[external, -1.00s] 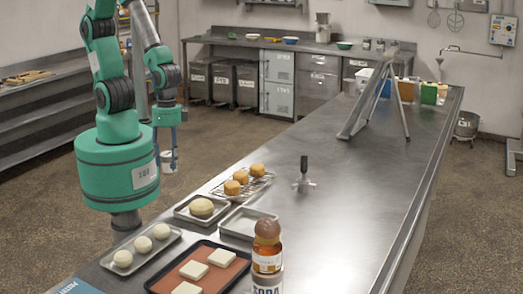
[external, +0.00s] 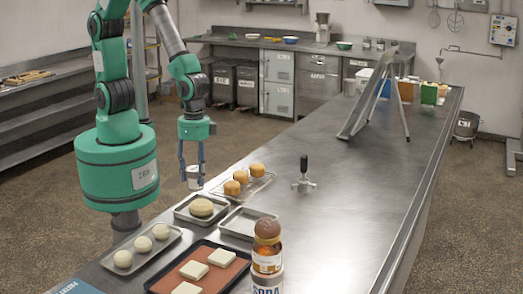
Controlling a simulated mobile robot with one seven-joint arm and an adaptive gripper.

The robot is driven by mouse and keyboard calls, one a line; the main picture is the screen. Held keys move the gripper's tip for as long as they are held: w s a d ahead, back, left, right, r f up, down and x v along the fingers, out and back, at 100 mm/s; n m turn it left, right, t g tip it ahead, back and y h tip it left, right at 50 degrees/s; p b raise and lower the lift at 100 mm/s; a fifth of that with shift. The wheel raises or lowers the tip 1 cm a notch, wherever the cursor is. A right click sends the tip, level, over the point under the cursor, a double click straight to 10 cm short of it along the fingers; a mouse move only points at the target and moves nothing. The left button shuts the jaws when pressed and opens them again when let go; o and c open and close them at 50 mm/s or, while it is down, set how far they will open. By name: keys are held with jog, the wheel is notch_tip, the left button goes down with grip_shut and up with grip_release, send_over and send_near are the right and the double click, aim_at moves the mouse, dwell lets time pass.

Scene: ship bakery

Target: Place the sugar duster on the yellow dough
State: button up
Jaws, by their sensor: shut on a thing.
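My gripper (external: 192,180) points down and is shut on a small whitish cup-shaped thing, which looks like the sugar duster (external: 194,173). It is partly hidden between the fingers, and I cannot see its top clearly. The gripper is in the air near the table's left edge, to the left of the wire rack. A round, pale yellow dough (external: 201,207) lies in a small metal tray (external: 180,213). In the picture, the gripper is just above and slightly left of this dough, with a visible gap.
Orange-brown buns (external: 232,187) sit on a wire rack (external: 262,182). An empty tray (external: 245,222), white dough balls (external: 142,244) and a dark tray (external: 160,283) lie nearer. A capped bottle (external: 267,263) and a black-handled tool (external: 304,165) stand upright. The table's right side is largely clear.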

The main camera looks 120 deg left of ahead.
jog(key=shift+w+d, duration=0.15)
jog(key=shift+w, duration=0.45)
jog(key=shift+w, duration=0.1)
jog(key=shift+w+d+f, duration=0.1)
jog(key=shift+w, duration=0.15)
jog(key=shift+f, duration=1.7)
jog(key=shift+f, duration=0.15)
jog(key=o, duration=1.2)
jog(key=r, duration=1.2)
jog(key=shift+a+r+p, duration=0.15)
jog(key=shift+a+p, duration=0.15)
jog(key=shift+a, duration=0.05)
